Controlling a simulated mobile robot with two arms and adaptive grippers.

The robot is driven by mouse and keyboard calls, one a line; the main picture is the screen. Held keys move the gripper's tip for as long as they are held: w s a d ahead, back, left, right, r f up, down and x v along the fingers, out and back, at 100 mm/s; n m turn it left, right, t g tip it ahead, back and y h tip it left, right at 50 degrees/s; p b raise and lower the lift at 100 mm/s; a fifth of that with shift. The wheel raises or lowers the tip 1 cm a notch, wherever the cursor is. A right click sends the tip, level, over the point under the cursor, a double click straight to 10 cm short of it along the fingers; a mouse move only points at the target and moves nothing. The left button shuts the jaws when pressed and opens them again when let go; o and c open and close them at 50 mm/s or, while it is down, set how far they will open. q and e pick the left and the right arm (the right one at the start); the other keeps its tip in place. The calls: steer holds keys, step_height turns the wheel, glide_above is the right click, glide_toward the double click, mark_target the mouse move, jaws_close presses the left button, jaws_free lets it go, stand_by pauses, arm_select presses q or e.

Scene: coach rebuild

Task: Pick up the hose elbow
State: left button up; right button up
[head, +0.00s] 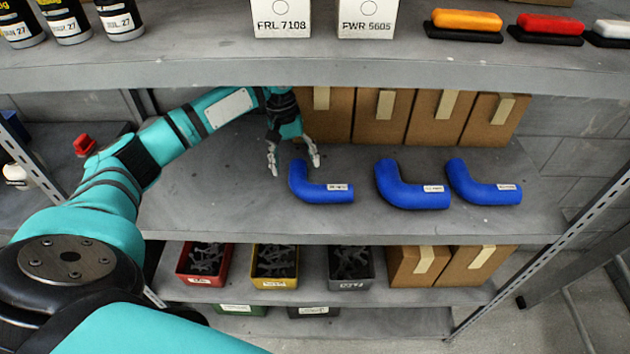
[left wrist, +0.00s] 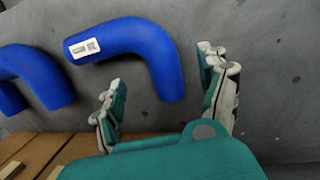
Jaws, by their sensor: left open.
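Three blue hose elbows lie on the middle grey shelf in the head view: a left one (head: 318,188), a middle one (head: 408,188) and a right one (head: 484,186), each with a white label. My left gripper (head: 294,168) is open and empty above the shelf, at the upper end of the left elbow. In the left wrist view, the left elbow (left wrist: 128,42) lies just beyond the open fingertips (left wrist: 162,68), and one end of it points between them. Another elbow (left wrist: 30,80) shows at the left edge. My right gripper is not in view.
Cardboard boxes (head: 380,118) stand at the back of the middle shelf. The upper shelf (head: 230,66) overhangs the arm. Red, yellow and grey bins (head: 275,283) sit on the shelf below. The middle shelf (head: 220,210) is clear left of the elbows.

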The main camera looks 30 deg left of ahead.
mark_target(298, 172)
arm_select(q)
steer(key=f, duration=0.2)
steer(key=f+p, duration=0.1)
steer(key=shift+d+f, duration=0.25)
steer(key=shift+w+f, duration=0.15)
steer(key=shift+f, duration=0.55)
steer(key=shift+c, duration=1.8)
steer(key=c, duration=0.7)
steer(key=shift+d, duration=0.1)
steer(key=c, duration=0.4)
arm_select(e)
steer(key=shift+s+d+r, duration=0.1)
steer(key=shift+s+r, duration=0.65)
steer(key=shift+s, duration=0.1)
